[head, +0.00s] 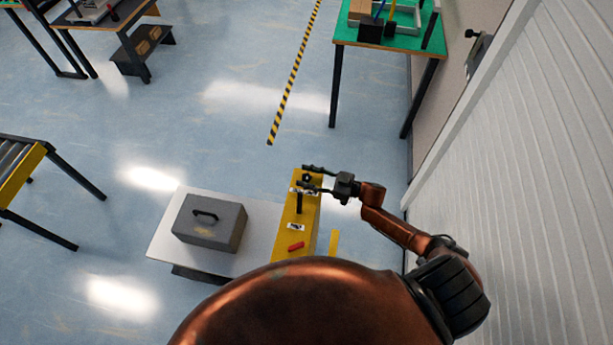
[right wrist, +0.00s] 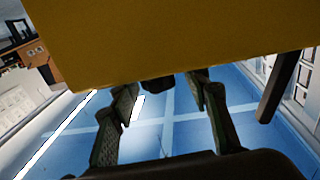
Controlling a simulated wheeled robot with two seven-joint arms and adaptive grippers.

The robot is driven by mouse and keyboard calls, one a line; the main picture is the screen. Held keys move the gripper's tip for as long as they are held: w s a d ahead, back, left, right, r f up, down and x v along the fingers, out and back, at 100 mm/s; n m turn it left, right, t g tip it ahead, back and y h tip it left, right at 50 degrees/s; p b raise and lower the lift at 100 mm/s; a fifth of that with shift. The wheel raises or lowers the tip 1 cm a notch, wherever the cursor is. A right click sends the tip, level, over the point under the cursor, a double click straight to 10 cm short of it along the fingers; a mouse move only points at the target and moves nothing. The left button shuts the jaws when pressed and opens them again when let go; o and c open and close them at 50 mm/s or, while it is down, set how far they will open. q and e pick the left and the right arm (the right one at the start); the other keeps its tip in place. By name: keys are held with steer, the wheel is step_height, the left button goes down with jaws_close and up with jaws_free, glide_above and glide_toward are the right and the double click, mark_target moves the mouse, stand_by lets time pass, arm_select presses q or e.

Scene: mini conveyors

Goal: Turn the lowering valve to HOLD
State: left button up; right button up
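A narrow yellow panel (head: 306,223) stands beside a white platform. On it are a dark knob (head: 307,178), an upright black lever (head: 299,203) and a red handle (head: 296,246), with small white labels too small to read. I cannot tell which control is the lowering valve or how it is set. My right gripper (head: 306,177) is at the panel's far end, fingers apart on either side of the dark knob; contact is not clear. In the right wrist view, the open fingers (right wrist: 160,92) flank a dark piece (right wrist: 157,85) below the yellow panel (right wrist: 170,40). My left gripper is out of view.
A grey box (head: 210,225) with a handle sits on the white platform (head: 168,235). A green-topped table (head: 385,48) stands at the back right, a roller conveyor (head: 22,180) at the left. A ribbed white wall (head: 540,180) bounds the right side. The middle floor is clear.

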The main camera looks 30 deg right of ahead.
steer(key=c, duration=1.1)
steer(key=m+t+h+p, duration=0.2)
steer(key=p, duration=0.1)
steer(key=m+t+h+p, duration=0.1)
steer(key=h, duration=0.1)
steer(key=shift+a+r, duration=0.1)
steer(key=shift+r, duration=0.15)
steer(key=m+t+h+p, duration=0.1)
steer(key=m+h+p, duration=0.1)
steer(key=h, duration=0.1)
steer(key=shift+f+t, duration=0.1)
steer(key=shift+t, duration=0.3)
steer(key=shift+f+m+t+h+p, duration=0.1)
steer(key=shift+m+t+h+p, duration=0.3)
steer(key=shift+m+h, duration=0.95)
steer(key=shift+h, duration=0.35)
steer(key=o, duration=1.1)
steer(key=shift+o, duration=0.2)
